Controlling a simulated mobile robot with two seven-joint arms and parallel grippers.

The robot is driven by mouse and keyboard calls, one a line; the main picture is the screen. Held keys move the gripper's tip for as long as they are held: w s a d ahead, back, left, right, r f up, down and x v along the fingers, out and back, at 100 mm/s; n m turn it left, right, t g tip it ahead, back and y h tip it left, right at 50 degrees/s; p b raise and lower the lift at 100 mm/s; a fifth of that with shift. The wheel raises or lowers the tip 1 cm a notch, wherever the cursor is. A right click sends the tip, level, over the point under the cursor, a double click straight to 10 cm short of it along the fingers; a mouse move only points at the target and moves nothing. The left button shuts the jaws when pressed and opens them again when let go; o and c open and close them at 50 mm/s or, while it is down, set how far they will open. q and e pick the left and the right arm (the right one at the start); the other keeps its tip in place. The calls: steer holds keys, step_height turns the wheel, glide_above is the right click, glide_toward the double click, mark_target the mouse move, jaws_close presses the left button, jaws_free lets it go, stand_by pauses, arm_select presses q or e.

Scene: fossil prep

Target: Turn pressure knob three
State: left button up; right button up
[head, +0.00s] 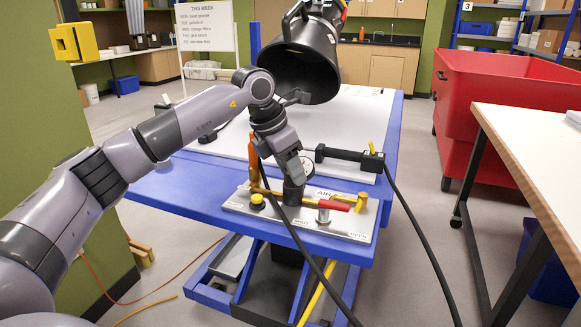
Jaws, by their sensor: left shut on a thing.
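My left gripper (292,168) reaches down from the left arm onto the front panel (348,232) of the blue table. Its fingers are shut on the dark upright pressure knob (293,194), whose top they partly hide. A round white gauge (307,158) shows just behind the fingers, partly hidden. The panel's lettering is partly covered, so I cannot read a number for the knob. My right gripper is not in view.
A red-handled valve (336,205) stands right of the knob, a yellow button (257,200) left. A black tool (350,158) with a hose lies behind. A large black hood (305,60) hangs over the blue table (388,130). A red bin (500,95) stands at right.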

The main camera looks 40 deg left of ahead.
arm_select(q)
steer(key=n+y, duration=0.1)
steer(key=n, duration=0.3)
steer(key=shift+d+r+n+t+y, duration=0.1)
steer(key=shift+d+n+t+y, duration=0.05)
steer(key=shift+n+t+y, duration=0.2)
steer(key=n+y, duration=0.2)
steer(key=n, duration=0.3)
steer(key=shift+d+p, duration=0.15)
steer(key=shift+p, duration=0.15)
steer(key=n+g+y, duration=0.1)
steer(key=n, duration=0.1)
steer(key=n+g+y, duration=0.1)
steer(key=n, duration=0.2)
steer(key=shift+w+d+n, duration=0.1)
steer(key=shift+w+n, duration=0.05)
steer(key=shift+n, duration=0.2)
steer(key=n, duration=0.2)
steer(key=shift+n+g+y+p, duration=0.25)
steer(key=shift+n+g+p, duration=0.1)
steer(key=shift+n+p, duration=0.05)
steer(key=shift+n, duration=0.5)
steer(key=shift+g, duration=0.3)
steer(key=o, duration=1.1)
steer(key=shift+c, duration=0.2)
